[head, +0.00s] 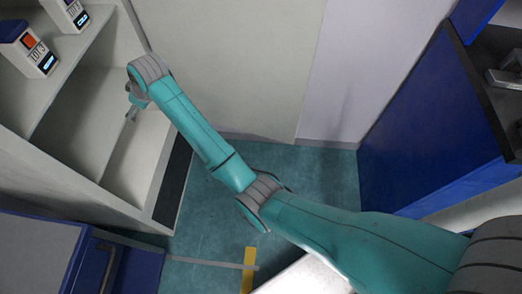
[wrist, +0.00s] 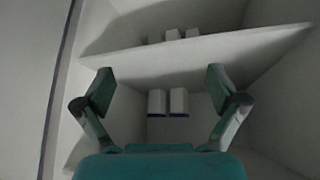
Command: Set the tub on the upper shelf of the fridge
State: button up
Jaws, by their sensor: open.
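The fridge (head: 165,185) is the open pale cabinet at the left of the head view, with an upper shelf (head: 75,55) and a space below it. My gripper (head: 132,113) is at the open front of the cabinet, by the space below that shelf. In the wrist view my gripper (wrist: 160,82) is open, its fingers wide apart with nothing held between them. A pale shelf (wrist: 220,48) crosses behind the fingers. I cannot make out a tub in either view.
Two labelled white and blue boxes, one nearer (head: 30,50) and one farther (head: 68,12), stand on the upper shelf. The wrist view shows small pale blocks (wrist: 178,101) deeper inside. A blue cabinet (head: 425,130) stands at right. Teal floor (head: 325,175) lies between.

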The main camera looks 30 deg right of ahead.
jog(key=s+d+f+m+t, duration=0.1)
jog(key=s+d+f, duration=0.3)
jog(key=s+f, duration=0.35)
jog(key=s+d+f+m+t, duration=0.1)
jog(key=s+d+f, duration=0.45)
jog(key=f, duration=0.35)
jog(key=s+d+f+m+t+h, duration=0.1)
jog(key=s+d+f, duration=0.15)
jog(key=s, duration=0.65)
jog(key=s+d+f+m+t+h, duration=0.15)
jog(key=s+d, duration=0.25)
jog(key=s, duration=0.5)
jog(key=s+d+r+m+t, duration=0.1)
jog(key=s+d+r+t, duration=0.1)
jog(key=s+r, duration=0.8)
jog(key=s+d+r+m+t+h, duration=0.1)
jog(key=s+d+r, duration=0.3)
jog(key=s+r, duration=0.7)
jog(key=s+t, duration=0.1)
jog(key=s, duration=0.7)
jog(key=shift+s+r+m, duration=0.2)
jog(key=shift+s+m, duration=0.1)
jog(key=shift+m, duration=0.05)
jog(key=shift+t, duration=0.25)
